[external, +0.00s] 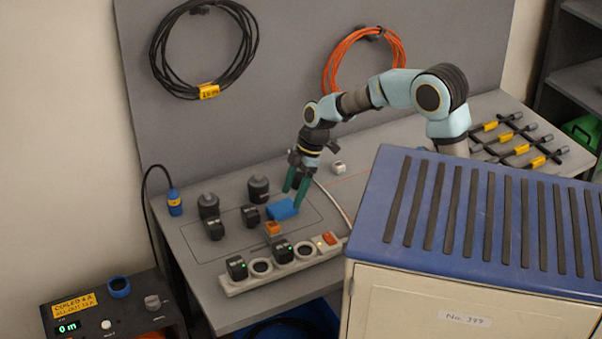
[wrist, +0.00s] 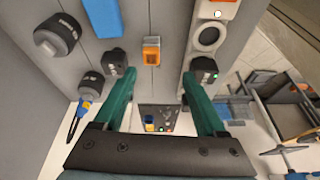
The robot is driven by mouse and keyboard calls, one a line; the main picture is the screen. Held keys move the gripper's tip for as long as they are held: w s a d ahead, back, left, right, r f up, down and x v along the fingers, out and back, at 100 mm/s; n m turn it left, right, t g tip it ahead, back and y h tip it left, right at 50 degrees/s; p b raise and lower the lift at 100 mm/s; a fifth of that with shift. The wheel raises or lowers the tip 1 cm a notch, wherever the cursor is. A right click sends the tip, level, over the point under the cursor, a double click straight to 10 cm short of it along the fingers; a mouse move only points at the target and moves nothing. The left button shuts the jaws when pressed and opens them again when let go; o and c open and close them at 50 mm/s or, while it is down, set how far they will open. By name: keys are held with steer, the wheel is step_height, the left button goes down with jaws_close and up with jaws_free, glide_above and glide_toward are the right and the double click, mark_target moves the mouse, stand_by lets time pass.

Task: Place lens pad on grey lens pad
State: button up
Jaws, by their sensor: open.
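A blue flat block (external: 282,209), possibly the lens pad, lies on the grey table; the wrist view shows it at the top left (wrist: 104,16). A small orange block (external: 272,228) sits nearby and shows beyond the fingertips in the wrist view (wrist: 151,50). My gripper (external: 293,196), with green fingers, is open and points down over the blue block in the external view. In the wrist view my gripper (wrist: 160,80) has nothing between its fingers. I cannot tell which grey thing is the grey lens pad.
A white power strip (external: 262,279) with black plugs runs along the front. Dark cylinders (external: 209,205) and black blocks (external: 214,229) stand at left. A small white cube (external: 339,168) sits behind the gripper. A blue-topped cabinet (external: 395,165) blocks the front right.

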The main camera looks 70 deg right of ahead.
steer(key=s+a+f+m, duration=0.1)
steer(key=s+a, duration=0.1)
steer(key=s+a+f+m+h, duration=0.1)
steer(key=s+a+m, duration=0.1)
steer(key=s+a, duration=0.1)
steer(key=s+a+f+m+g, duration=0.1)
steer(key=s+a+f, duration=0.1)
steer(key=s, duration=0.1)
steer(key=shift+a+h, duration=0.35)
steer(key=shift+h, duration=0.05)
steer(key=s+a+f+m+h, duration=0.1)
steer(key=s+a+f+m, duration=0.2)
steer(key=s, duration=0.6)
steer(key=shift+s+a+m, duration=0.25)
steer(key=shift+a+m, duration=0.65)
steer(key=shift+m, duration=0.3)
steer(key=shift+f, duration=0.1)
